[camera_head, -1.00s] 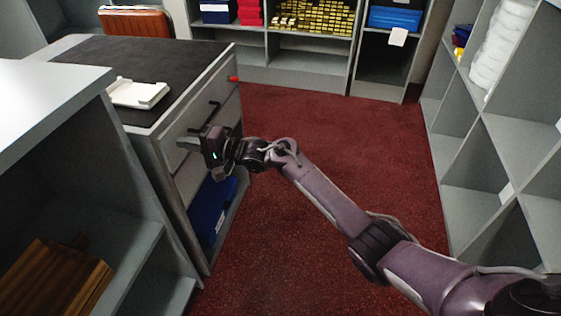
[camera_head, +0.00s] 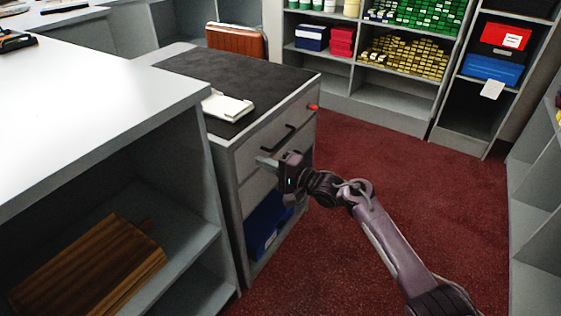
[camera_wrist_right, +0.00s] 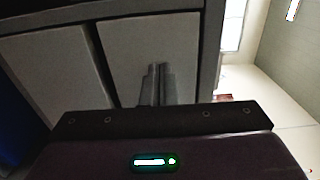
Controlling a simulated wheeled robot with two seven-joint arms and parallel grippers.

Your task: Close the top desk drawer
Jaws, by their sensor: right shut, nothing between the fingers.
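The grey desk (camera_head: 219,156) with a dark top stands left of centre in the head view. Its top drawer (camera_head: 298,118) has a dark bar handle and looks about flush with the desk front; a small gap cannot be ruled out. My right gripper (camera_head: 264,162) is shut and empty, its fingertips pointing at the desk front just below the handle. In the right wrist view, the closed fingers (camera_wrist_right: 155,82) stand before a pale drawer front (camera_wrist_right: 185,50). I cannot tell whether they touch it. My left gripper is not in view.
A white tray (camera_head: 228,105) lies on the desk top, and a red item (camera_head: 313,107) shows at the desk's front edge. A blue box (camera_head: 264,226) sits in the lower opening. A white counter (camera_head: 100,85) stands close at left. Red carpet (camera_head: 400,170) is clear at right.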

